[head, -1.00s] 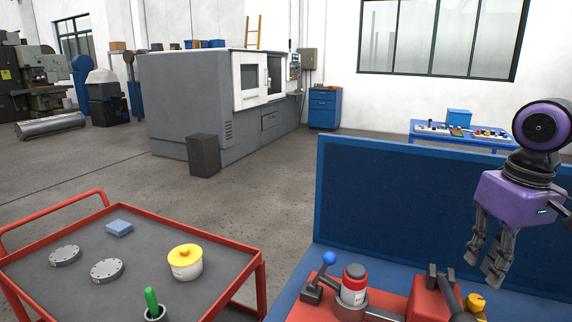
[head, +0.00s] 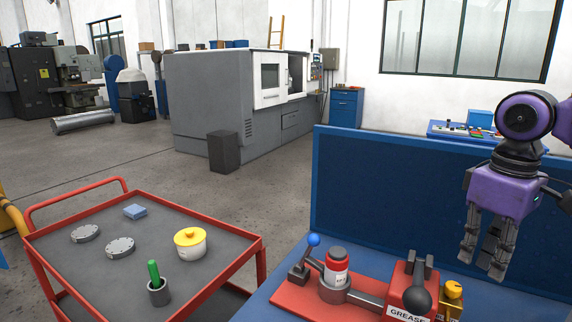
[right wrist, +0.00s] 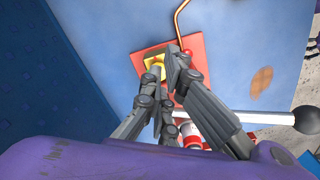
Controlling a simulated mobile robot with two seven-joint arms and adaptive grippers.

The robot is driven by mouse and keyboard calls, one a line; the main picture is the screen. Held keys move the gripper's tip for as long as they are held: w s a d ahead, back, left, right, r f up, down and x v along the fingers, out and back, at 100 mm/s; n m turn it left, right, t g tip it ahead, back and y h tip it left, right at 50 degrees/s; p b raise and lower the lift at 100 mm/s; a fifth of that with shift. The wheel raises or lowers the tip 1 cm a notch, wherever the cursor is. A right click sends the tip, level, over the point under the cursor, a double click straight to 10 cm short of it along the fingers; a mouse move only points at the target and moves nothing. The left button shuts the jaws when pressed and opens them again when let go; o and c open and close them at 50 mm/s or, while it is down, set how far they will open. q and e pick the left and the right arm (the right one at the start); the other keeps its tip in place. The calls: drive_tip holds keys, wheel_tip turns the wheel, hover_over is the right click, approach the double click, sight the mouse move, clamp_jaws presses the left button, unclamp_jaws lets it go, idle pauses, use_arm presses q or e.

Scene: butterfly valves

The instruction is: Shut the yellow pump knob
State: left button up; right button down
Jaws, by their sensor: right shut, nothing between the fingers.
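The yellow knob (head: 453,289) sits at the right end of the red pump base (head: 290,294), beside a red block labelled "GREASE" (head: 400,283). In the right wrist view the yellow part (right wrist: 153,68) shows just past my fingertips, partly hidden by them. My right gripper (head: 482,263), purple with grey fingers, hangs fingers down above and to the right of the knob. It looks apart from the knob and holds nothing; its fingers are shut. It also fills the lower right wrist view (right wrist: 168,62). My left gripper is not in view.
A black ball handle (head: 417,300), a red and white canister (head: 337,265) and a blue-ball lever (head: 313,240) stand left of the knob. A blue panel (head: 390,190) rises behind the bench. A red cart (head: 75,262) carries several items at left.

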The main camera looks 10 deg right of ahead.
sight(453, 289)
use_arm(q)
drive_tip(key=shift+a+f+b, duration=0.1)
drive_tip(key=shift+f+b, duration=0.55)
drive_tip(key=shift+b, duration=0.05)
use_arm(e)
wheel_tip(453, 289, down, 7)
drive_tip(key=shift+s+a, duration=0.1)
drive_tip(key=shift+s, duration=0.05)
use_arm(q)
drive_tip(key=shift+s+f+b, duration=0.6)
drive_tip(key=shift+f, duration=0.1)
use_arm(e)
drive_tip(key=shift+a+f, duration=0.1)
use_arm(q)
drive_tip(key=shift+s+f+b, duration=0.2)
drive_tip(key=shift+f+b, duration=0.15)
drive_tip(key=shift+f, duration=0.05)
use_arm(e)
drive_tip(key=shift+w, duration=0.25)
idle(0.4)
use_arm(q)
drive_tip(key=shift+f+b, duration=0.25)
drive_tip(key=shift+b, duration=0.05)
use_arm(e)
drive_tip(key=shift+w+a, duration=0.1)
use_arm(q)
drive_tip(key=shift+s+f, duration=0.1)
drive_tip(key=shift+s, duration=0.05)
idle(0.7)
